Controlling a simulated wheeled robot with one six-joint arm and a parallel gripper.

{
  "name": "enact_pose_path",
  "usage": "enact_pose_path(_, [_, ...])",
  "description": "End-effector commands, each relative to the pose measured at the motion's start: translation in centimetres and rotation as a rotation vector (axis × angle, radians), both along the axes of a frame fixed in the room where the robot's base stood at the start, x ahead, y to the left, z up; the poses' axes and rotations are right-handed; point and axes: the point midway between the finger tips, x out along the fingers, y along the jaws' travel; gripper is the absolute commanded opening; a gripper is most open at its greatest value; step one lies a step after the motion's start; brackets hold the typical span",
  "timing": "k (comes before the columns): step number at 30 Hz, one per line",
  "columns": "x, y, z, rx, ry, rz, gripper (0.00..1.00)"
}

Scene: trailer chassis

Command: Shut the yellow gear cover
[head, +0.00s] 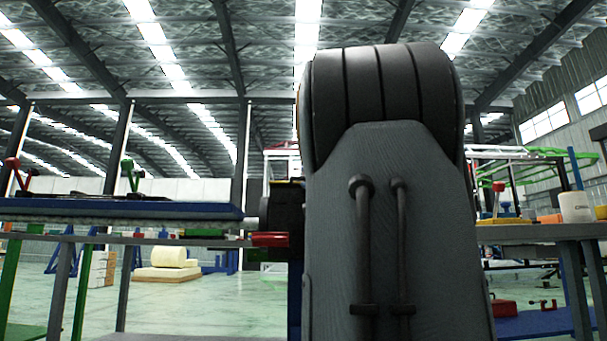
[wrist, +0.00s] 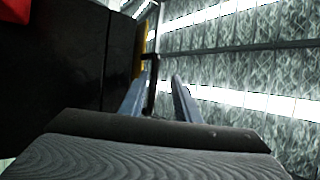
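In the wrist view, a yellow strip (wrist: 141,48), which looks like the edge of the gear cover, shows at the right side of a large black housing (wrist: 75,70). A thin dark bar (wrist: 151,90), possibly the cover's handle, stands between the fingers of my gripper (wrist: 160,78), close to the left finger. The fingers are apart; I cannot tell whether the left one touches the bar. In the head view my arm hides the gripper and most of the machine. Only part of a black housing (head: 284,215) shows left of the arm. The cover's face is hidden.
A blue-topped bench (head: 120,208) stands at the left, with a red cylinder (head: 270,239) near its right end. Another bench (head: 540,232) with a white cup (head: 576,207) stands at the right. Open green floor (head: 210,310) lies at the lower left.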

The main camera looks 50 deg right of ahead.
Motion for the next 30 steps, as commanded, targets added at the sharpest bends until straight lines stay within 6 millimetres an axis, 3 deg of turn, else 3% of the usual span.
enact_pose_path(6, [-2.1,0.7,-1.1,-0.001,-0.001,0.0,0.29])
enact_pose_path(16, [-2.4,0.9,-1.5,0.0,-0.001,0.0,0.29])
enact_pose_path(20, [-1.6,1.7,-1.7,0.0,0.013,0.019,0.07])
enact_pose_path(21, [-0.9,2.5,-2.0,0.002,0.027,0.039,0.01])
enact_pose_path(23, [0.8,4.5,-2.8,0.004,0.063,0.086,0.0])
enact_pose_path(25, [3.6,8.3,-4.2,0.005,0.126,0.169,0.0])
enact_pose_path(29, [8.8,18.7,-8.6,-0.006,0.297,0.376,0.0])
enact_pose_path(30, [9.9,22.2,-10.1,-0.013,0.357,0.443,0.0])
